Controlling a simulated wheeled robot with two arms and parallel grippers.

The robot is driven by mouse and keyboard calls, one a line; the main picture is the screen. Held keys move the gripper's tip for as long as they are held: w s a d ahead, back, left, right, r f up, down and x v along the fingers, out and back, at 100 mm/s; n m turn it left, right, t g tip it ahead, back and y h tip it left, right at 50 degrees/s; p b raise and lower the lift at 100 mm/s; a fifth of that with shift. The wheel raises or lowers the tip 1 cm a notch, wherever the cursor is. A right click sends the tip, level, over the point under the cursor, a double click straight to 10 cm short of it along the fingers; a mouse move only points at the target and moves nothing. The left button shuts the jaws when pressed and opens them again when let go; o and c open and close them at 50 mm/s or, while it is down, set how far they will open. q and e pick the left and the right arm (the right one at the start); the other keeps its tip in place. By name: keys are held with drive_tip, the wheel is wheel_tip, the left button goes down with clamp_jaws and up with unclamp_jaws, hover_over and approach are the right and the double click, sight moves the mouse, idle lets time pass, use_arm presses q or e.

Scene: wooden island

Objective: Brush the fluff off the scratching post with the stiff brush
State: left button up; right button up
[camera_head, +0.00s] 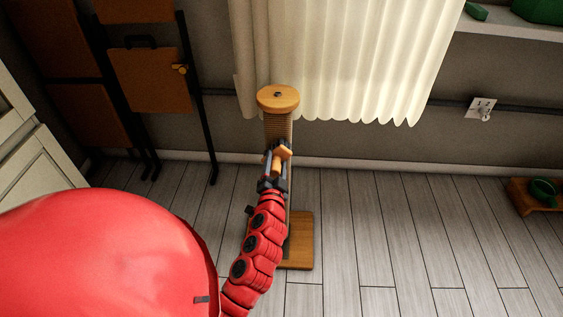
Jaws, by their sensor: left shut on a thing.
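The scratching post (278,99) stands upright on the floor below the curtain, with a round wooden top, a ribbed brown column and a square wooden base (302,255). My left gripper (276,163) is in front of the upper column and hides much of it. It is shut on a small wooden thing, likely the stiff brush (285,152), held at the column. Its bristles are hidden, and I cannot tell if they touch the post. No fluff can be made out. My right gripper is not in view.
Folded brown chairs (150,80) lean at the wall on the left, by a white cabinet (35,150). A cream curtain (350,60) hangs behind the post. A wooden stand with a green bowl (543,187) is at the far right. The plank floor right of the post is clear.

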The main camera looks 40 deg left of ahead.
use_arm(q)
drive_tip(key=shift+s+a+p, duration=0.45)
drive_tip(key=shift+s+a, duration=0.05)
drive_tip(key=shift+a, duration=0.4)
drive_tip(key=b+v, duration=0.1)
drive_tip(key=v, duration=0.5)
drive_tip(key=shift+b, duration=0.35)
drive_tip(key=shift+s, duration=0.1)
drive_tip(key=v, duration=0.7)
idle(0.3)
